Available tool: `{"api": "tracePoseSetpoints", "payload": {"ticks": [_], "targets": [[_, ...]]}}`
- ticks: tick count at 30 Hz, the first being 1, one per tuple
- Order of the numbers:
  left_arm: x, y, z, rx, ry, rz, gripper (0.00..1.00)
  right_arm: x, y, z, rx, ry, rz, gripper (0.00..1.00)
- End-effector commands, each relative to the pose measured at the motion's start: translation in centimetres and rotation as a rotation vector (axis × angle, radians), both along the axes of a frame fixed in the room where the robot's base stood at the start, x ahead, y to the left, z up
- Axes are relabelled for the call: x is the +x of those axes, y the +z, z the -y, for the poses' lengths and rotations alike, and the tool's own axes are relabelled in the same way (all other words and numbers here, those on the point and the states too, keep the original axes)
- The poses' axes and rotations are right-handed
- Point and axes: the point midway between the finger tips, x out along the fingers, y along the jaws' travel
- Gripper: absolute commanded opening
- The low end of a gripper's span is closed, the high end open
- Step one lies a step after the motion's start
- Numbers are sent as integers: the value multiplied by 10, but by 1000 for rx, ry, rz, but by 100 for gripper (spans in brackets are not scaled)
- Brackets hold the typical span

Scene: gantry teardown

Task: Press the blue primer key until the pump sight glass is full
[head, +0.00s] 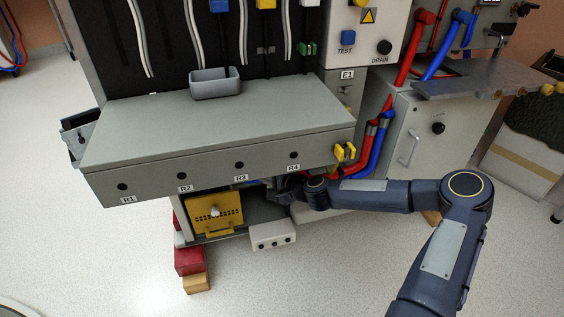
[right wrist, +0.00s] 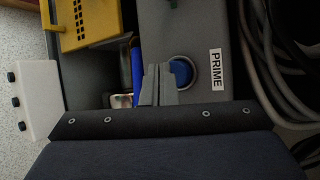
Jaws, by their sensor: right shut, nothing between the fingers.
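The blue primer key (right wrist: 183,73) is a round blue button in a pale ring, on a grey panel beside a PRIME label (right wrist: 217,69) in the right wrist view. My right gripper (right wrist: 160,80) is shut and empty. Its fingertips overlap the key's left edge in that view; I cannot tell whether they touch it. In the head view my right arm reaches in under the grey bench and the key is hidden. A small pale-framed window (right wrist: 121,101) left of the fingers may be the sight glass; its level is unclear. My left gripper is out of view.
The grey bench (head: 215,122) overhangs the low bay. A yellow perforated panel (head: 214,216) and a white box with black knobs (head: 272,236) are left of my right arm. Red and blue hoses (head: 376,150) run behind it. Grey cables (right wrist: 270,60) lie right of the PRIME label.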

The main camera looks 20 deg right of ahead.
Motion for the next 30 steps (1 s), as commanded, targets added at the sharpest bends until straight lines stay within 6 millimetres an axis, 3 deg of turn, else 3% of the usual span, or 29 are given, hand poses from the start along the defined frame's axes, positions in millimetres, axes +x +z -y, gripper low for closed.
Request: {"api": "tracePoseSetpoints", "payload": {"ticks": [11, 30], "targets": [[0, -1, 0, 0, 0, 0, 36, -4, 0, 0, -1, -1, 0, 0], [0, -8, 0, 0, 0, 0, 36, -61, 0, -3, -1, -1, 0, 0]]}}
